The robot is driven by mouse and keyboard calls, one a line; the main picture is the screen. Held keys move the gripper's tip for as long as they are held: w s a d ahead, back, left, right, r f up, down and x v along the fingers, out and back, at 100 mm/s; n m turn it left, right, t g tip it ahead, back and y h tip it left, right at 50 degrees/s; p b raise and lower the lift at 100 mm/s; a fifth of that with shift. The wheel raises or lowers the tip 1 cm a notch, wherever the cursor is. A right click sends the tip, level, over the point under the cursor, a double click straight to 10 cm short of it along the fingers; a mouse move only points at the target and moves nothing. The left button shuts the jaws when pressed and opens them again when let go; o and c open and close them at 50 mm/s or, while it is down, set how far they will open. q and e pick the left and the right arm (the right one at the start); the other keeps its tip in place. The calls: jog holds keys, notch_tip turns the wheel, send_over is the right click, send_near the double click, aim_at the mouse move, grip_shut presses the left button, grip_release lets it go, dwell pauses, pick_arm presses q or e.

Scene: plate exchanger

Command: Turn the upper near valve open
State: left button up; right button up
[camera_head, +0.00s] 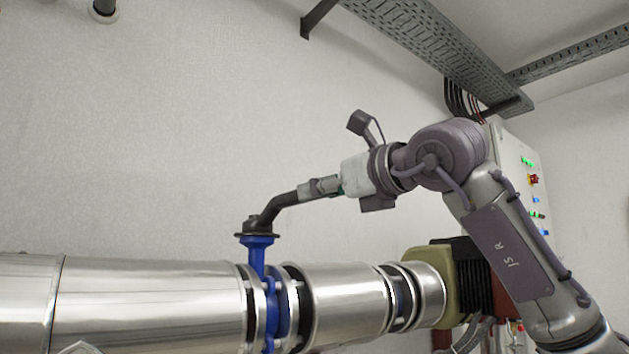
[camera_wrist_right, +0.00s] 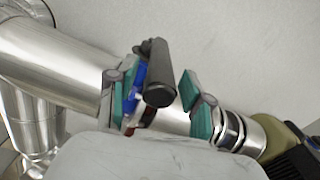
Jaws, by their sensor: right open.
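The valve has a blue body (camera_head: 259,254) set in the shiny metal pipe, with a black lever handle (camera_head: 277,207) on top. The handle slants up and to the right, toward my right gripper (camera_head: 306,190). In the right wrist view, the black handle (camera_wrist_right: 159,75) points toward the camera, between the green-padded fingers of my right gripper (camera_wrist_right: 163,84). The fingers stand apart, with a gap visible on the handle's right side. In the head view the fingers overlap the handle's end, so contact is unclear. My left gripper is not in view.
The silver pipe (camera_head: 150,300) runs across the bottom. An olive and black actuator (camera_head: 430,270) sits on its right, below my right arm. A control cabinet (camera_head: 510,155) with lights stands behind the arm. A cable tray (camera_head: 430,40) hangs above.

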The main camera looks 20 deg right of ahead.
jog(key=shift+p+x, duration=0.3)
jog(key=shift+x, duration=1.05)
grip_shut()
